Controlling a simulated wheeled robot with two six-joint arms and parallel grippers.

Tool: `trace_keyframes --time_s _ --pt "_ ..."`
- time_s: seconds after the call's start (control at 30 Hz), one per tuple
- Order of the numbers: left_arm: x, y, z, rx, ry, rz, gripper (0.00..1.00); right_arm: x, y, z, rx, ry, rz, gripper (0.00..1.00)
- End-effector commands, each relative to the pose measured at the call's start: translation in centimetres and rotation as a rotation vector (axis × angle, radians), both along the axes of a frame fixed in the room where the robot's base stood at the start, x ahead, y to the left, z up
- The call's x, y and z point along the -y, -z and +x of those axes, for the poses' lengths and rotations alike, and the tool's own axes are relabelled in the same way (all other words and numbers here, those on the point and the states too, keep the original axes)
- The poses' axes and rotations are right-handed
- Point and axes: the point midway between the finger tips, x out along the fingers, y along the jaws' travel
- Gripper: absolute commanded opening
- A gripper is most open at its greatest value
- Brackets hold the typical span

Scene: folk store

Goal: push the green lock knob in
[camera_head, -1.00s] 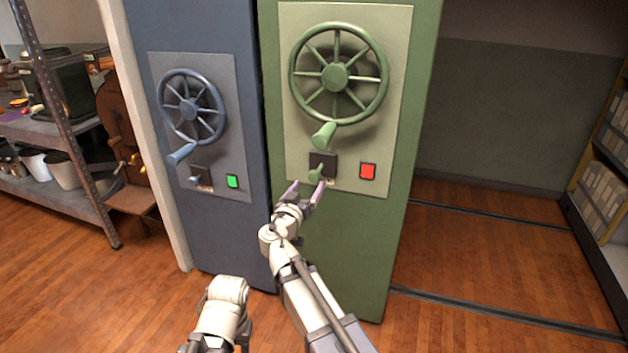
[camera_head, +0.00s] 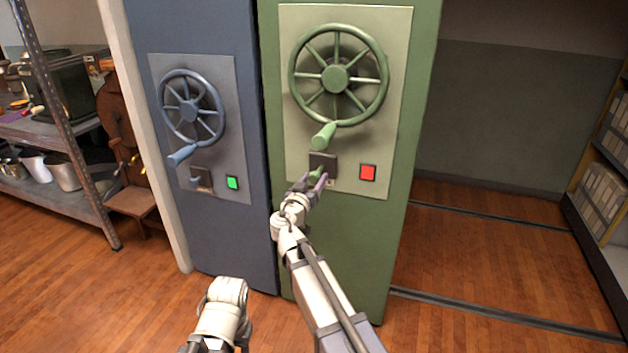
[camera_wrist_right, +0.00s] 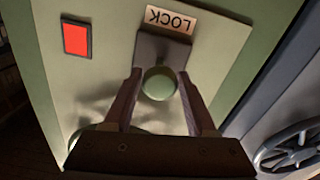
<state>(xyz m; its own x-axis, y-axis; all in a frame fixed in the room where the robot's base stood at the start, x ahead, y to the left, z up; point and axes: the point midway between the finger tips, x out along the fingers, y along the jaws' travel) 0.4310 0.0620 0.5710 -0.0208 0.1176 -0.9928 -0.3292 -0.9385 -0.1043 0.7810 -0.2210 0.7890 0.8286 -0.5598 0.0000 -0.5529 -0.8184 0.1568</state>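The green lock knob (camera_head: 316,174) sticks out of a dark plate on the green cabinet's pale panel, below the green handwheel (camera_head: 336,77). In the right wrist view the round knob (camera_wrist_right: 159,84) sits between the two fingers of my right gripper (camera_wrist_right: 160,88), under an upside-down "LOCK" label (camera_wrist_right: 172,20). The fingers are apart, with a visible gap on each side of the knob. In the head view my right gripper (camera_head: 311,181) is at the knob and partly covers it. My left arm shows at the bottom, but its fingers are not in view.
A red lit square (camera_head: 367,172) is right of the knob. The blue cabinet (camera_head: 205,235) with its own wheel, knob and green lit square (camera_head: 233,183) stands left. A shelf rack (camera_head: 70,130) is at far left. Floor right of the green cabinet is clear, with rails.

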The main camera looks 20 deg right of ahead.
Motion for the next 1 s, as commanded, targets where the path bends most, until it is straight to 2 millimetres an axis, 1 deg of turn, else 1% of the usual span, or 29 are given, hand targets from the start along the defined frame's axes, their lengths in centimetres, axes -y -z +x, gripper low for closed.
trace_keyframes --time_s 0.03,0.07,0.4,0.5,1.0 --pt "0.00 0.00 0.00 0.000 0.000 0.000 0.50 -0.01 0.00 0.00 0.000 0.000 0.000 0.50" --pt "0.00 0.00 0.00 0.000 0.000 0.000 0.50 -0.01 0.00 0.00 0.000 0.000 0.000 0.47" --pt "0.00 0.00 0.00 0.000 0.000 0.000 0.50 -0.02 0.00 -0.01 0.000 0.000 0.000 0.09" --pt "0.00 0.00 0.00 0.000 0.000 0.000 0.50 -0.02 0.00 -0.01 0.000 0.000 0.000 0.00" --pt "0.00 0.00 0.00 0.000 0.000 0.000 0.50 0.08 0.00 0.17 0.000 0.000 0.000 0.00"
